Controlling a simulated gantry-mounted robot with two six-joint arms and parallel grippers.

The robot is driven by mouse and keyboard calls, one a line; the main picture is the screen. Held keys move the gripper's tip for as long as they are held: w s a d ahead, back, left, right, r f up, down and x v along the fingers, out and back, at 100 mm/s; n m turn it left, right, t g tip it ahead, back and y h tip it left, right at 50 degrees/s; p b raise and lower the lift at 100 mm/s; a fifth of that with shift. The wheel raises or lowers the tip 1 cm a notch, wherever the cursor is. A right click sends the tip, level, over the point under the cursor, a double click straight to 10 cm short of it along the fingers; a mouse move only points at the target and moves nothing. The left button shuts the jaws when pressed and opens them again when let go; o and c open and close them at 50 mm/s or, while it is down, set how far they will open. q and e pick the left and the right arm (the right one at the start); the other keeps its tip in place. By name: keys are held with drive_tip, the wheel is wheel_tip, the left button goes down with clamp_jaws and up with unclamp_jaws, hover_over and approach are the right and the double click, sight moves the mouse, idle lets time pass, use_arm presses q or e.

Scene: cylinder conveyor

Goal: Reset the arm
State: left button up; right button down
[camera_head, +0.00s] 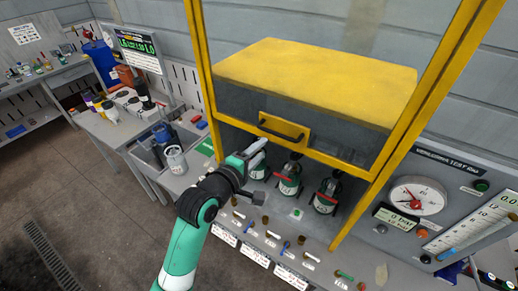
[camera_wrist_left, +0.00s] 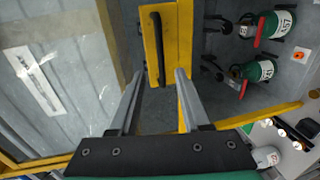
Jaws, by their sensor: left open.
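My left arm comes in from the bottom of the head view, and its left gripper (camera_head: 258,150) is just left of the cabinet's black handle (camera_head: 282,130). In the left wrist view the two fingers of the left gripper (camera_wrist_left: 159,74) are apart with nothing held. The black handle (camera_wrist_left: 156,45) lies between the fingertips in that picture. I cannot tell whether the fingers reach around it. The handle sits on a yellow plate (camera_wrist_left: 174,30) on the door. My right gripper shows in neither view.
A yellow-framed cabinet (camera_head: 370,190) holds several green and red cylinders (camera_head: 289,184) behind and below its door. Small valves line the bench front. A pressure gauge (camera_head: 418,196) is at right. A grey bin (camera_head: 150,157) and bucket (camera_head: 175,160) stand at left.

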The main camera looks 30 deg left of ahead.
use_arm(q)
drive_tip(key=shift+d, duration=0.1)
idle(0.4)
drive_tip(key=s+d+r+m+t+h, duration=0.1)
drive_tip(key=s+d+r+m+t, duration=0.1)
drive_tip(key=r, duration=0.6)
drive_tip(key=s+d+r+m+t, duration=0.1)
drive_tip(key=s+r+t, duration=0.1)
drive_tip(key=r, duration=0.6)
drive_tip(key=s+d+r+m+t+h, duration=0.1)
drive_tip(key=d+r+m+t, duration=0.1)
drive_tip(key=r, duration=0.7)
drive_tip(key=s+r+m+t, duration=0.5)
drive_tip(key=s+r+m, duration=0.8)
drive_tip(key=s, duration=0.2)
drive_tip(key=shift+r+t+y+p, duration=0.3)
drive_tip(key=shift+r+t+p, duration=0.1)
drive_tip(key=shift+p, duration=0.05)
